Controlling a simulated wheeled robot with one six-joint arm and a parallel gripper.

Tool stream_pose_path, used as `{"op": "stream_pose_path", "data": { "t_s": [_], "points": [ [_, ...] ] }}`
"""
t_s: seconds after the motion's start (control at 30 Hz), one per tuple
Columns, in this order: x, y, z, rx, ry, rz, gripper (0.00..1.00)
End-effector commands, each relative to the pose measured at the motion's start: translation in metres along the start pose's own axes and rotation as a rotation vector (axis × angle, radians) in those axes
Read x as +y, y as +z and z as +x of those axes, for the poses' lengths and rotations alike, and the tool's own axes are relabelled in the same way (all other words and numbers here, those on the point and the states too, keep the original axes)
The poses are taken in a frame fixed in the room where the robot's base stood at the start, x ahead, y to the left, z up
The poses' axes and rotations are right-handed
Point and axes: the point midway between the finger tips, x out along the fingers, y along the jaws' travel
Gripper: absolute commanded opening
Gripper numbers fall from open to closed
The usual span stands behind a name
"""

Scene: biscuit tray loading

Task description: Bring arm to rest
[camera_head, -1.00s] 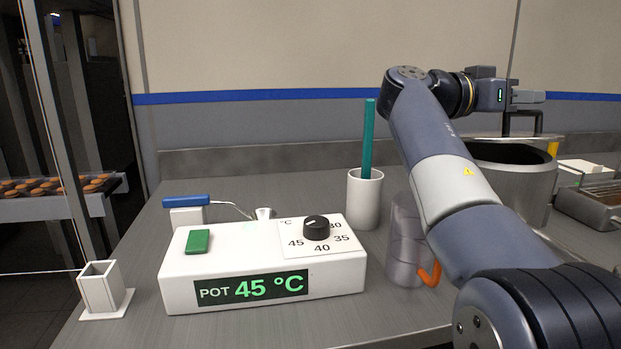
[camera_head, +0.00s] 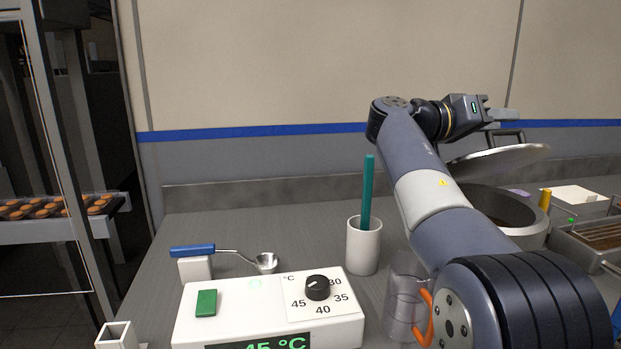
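My gripper (camera_head: 494,110) is at the upper right of the head view, level with the wall's blue stripe, with its fingers pointing right. It shows small and from the side, so I cannot tell whether it is open or shut. Just below the fingers is the dark handle of a grey lid (camera_head: 505,160). I cannot tell whether the fingers touch the handle. The lid is tilted and appears above the open pot (camera_head: 535,236); what supports it is not clear. My arm reaches from the lower right up over the counter and hides part of the pot.
A white control box (camera_head: 255,305) with a dial stands in front. A blue-handled ladle (camera_head: 195,250), a white cup (camera_head: 362,250) with a teal stick (camera_head: 368,190) and a clear jug (camera_head: 400,300) stand nearby. A tray (camera_head: 590,255) is at right; biscuits (camera_head: 45,209) are far left.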

Motion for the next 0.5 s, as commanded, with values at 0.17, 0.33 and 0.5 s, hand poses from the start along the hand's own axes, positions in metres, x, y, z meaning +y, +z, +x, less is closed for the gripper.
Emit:
{"op": "stream_pose_path", "data": {
  "t_s": [0.17, 0.33, 0.5],
  "points": [
    [-0.002, -0.016, 0.001, 0.001, 0.001, -0.069, 0.32],
    [-0.007, -0.026, 0.000, 0.002, 0.001, -0.135, 0.32],
    [-0.014, -0.036, 0.000, 0.002, 0.001, -0.200, 0.32]
  ]
}}
